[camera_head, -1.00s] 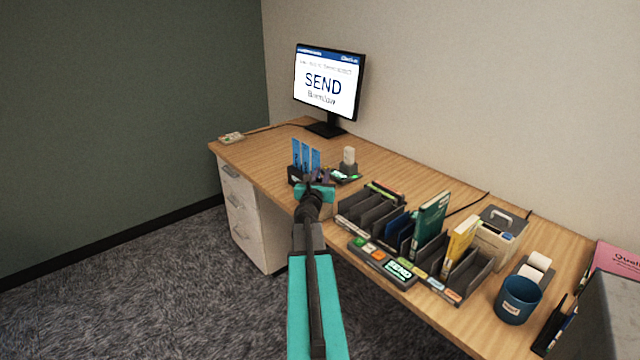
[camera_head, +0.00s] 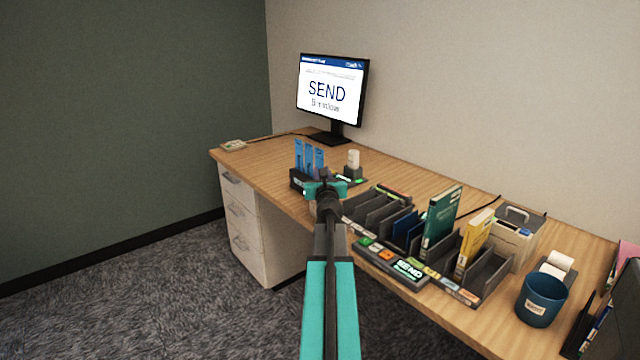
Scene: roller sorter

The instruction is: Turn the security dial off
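My gripper (camera_head: 326,184) is at the end of my teal and black arm, over the front part of the desk near the blue cards. It is small and seen from behind, so I cannot tell whether its fingers are open or shut. I cannot clearly make out a security dial. A small dark unit (camera_head: 354,173) with a white cylinder on top and green lights beside it stands just behind and right of my gripper. My gripper hides part of that area.
A dark holder with blue cards (camera_head: 309,157) stands just left of my gripper. A sorter rack (camera_head: 492,277) with green and yellow books, a panel reading SEND (camera_head: 408,268) and a blue cup (camera_head: 541,299) are to the right. A monitor (camera_head: 332,92) stands behind.

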